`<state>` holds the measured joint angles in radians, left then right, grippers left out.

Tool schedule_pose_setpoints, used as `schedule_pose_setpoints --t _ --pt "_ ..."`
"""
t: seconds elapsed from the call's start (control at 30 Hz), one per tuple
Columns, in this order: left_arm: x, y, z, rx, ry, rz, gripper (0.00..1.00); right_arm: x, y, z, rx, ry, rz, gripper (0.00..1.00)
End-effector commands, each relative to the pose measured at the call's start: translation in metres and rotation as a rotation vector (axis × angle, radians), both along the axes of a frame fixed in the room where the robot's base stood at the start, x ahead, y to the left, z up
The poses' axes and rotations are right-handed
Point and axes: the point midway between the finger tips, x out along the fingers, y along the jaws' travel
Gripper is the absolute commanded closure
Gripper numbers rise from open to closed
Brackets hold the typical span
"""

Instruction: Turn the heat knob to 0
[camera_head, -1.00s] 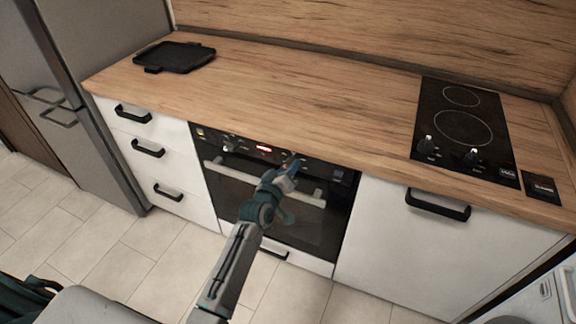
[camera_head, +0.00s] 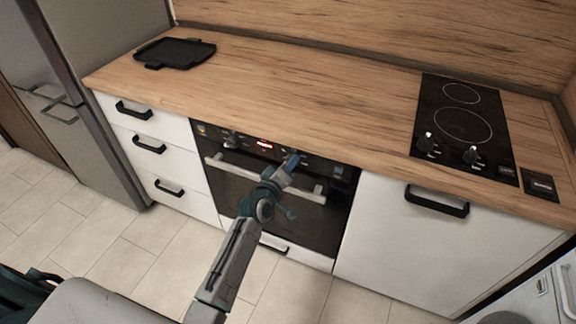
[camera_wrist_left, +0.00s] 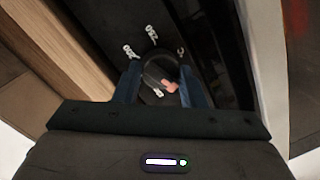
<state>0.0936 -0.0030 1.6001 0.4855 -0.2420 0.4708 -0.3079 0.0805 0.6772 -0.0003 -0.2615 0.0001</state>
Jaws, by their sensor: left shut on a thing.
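The oven (camera_head: 262,190) is built into the front below the worktop, with its black control panel along the top. My left gripper (camera_head: 292,158) is at the right part of this panel. In the left wrist view, its two blue fingers (camera_wrist_left: 160,80) are shut on the dark round heat knob (camera_wrist_left: 158,68), one finger on each side. White numbers ring the knob, and a pale reddish mark lies at its lower right. I cannot read the exact setting. In the head view the gripper hides the knob. My right gripper is out of view.
A red display (camera_head: 265,144) is lit left of the gripper. The oven's bar handle (camera_head: 235,171) runs below the panel. A black hob (camera_head: 460,130) with two knobs is on the worktop at right. A black tray (camera_head: 178,53) lies at back left. The floor is clear.

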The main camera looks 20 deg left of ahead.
Motion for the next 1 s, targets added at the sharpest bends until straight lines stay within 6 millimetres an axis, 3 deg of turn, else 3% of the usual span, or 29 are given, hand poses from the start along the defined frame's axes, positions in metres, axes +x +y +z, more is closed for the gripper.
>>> schedule_pose_setpoints --t 0.03,0.1,0.13,0.47,0.57,1.0 --pt "0.0 0.0 0.0 0.0 0.001 0.0 0.57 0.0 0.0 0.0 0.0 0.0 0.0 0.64" --pt "0.0 0.0 0.0 0.0 0.001 0.0 0.43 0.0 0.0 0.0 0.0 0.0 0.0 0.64" --pt "0.0 0.0 0.0 0.0 0.001 0.0 0.42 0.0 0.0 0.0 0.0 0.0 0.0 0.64" --pt "-0.004 0.0 0.0 0.001 0.001 0.0 0.42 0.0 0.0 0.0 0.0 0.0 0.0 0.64" --pt "-0.014 0.002 0.0 0.002 0.001 0.0 0.42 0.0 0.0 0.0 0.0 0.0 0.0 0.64" --pt "-0.092 0.01 0.007 0.002 0.001 0.0 0.42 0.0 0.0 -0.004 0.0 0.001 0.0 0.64"
